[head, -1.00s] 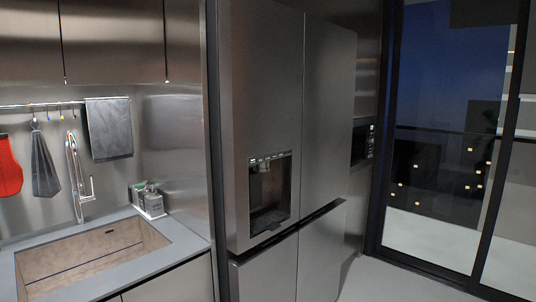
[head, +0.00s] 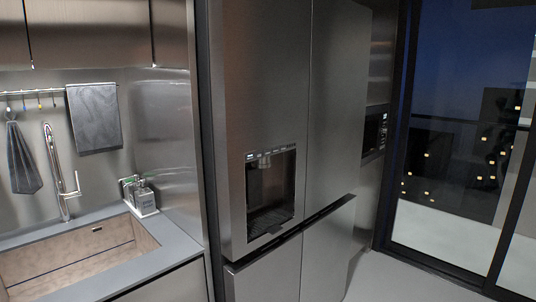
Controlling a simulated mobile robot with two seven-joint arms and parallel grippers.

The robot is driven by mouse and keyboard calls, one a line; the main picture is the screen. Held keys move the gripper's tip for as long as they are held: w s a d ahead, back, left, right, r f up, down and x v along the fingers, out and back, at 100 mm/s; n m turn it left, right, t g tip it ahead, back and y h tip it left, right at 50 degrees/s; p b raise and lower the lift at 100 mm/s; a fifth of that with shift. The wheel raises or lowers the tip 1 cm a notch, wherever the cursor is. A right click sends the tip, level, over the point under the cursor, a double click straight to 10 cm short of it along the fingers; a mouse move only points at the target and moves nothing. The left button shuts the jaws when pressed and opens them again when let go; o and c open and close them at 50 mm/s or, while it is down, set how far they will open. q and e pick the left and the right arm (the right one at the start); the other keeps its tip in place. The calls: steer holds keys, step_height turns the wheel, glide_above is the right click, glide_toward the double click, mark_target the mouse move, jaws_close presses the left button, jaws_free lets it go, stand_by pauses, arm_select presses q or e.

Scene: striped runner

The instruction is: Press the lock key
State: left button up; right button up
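A tall grey metal refrigerator (head: 265,90) stands in the middle of the head view. A dark dispenser recess (head: 270,195) is set into its left door. A row of small keys (head: 270,154) runs along the top edge of the recess. The lock key cannot be told apart from the others at this size. Neither of my grippers is in view.
A sink (head: 80,255) in a grey counter is at the lower left, with soap bottles (head: 143,196) at its back corner. A built-in oven (head: 375,130) is right of the refrigerator. Glass doors (head: 460,150) stand at the right. Some floor (head: 385,285) is clear.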

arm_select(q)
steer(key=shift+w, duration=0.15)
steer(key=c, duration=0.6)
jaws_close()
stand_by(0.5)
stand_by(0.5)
